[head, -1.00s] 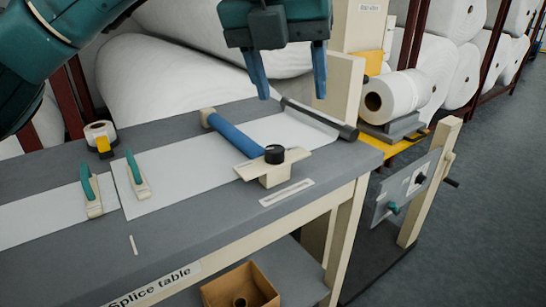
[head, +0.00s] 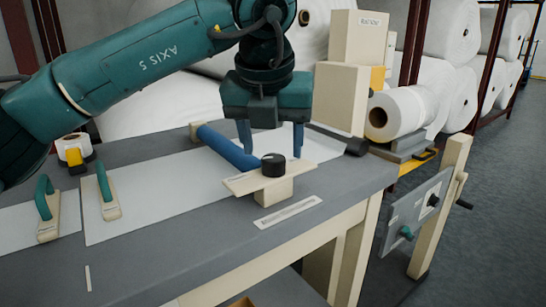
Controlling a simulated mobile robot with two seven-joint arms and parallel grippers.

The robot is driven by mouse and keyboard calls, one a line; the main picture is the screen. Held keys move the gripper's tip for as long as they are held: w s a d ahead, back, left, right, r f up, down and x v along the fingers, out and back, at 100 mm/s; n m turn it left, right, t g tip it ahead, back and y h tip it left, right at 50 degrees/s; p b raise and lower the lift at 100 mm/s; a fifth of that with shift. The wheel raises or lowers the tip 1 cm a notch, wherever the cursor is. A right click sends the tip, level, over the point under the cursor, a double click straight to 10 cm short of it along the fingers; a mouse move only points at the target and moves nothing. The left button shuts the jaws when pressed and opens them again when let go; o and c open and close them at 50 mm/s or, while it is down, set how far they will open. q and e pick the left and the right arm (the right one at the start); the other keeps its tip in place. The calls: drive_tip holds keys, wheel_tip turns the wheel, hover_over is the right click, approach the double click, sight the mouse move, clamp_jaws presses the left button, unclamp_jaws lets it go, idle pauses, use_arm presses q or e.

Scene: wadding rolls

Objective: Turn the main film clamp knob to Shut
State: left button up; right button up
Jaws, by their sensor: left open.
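The clamp knob (head: 273,165) is a black round knob with a pale mark on top. It sits on a cream block (head: 274,191) at the near end of the blue clamp bar (head: 227,146), which lies across the white film (head: 160,190). A label plate (head: 288,212) lies in front of the block, its text too small to read. My left gripper (head: 271,150) is open, fingers pointing down, just beyond and above the knob. My right gripper is out of view.
Two teal-handled clamps (head: 46,208) (head: 108,190) and a tape roll (head: 73,149) stand on the table's left part. A dark roller (head: 340,140) lies at the film's right end. A control panel on a post (head: 413,214) stands right of the table.

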use_arm(q)
drive_tip(key=shift+x, duration=1.35)
drive_tip(key=shift+c, duration=0.3)
drive_tip(key=c, duration=0.9)
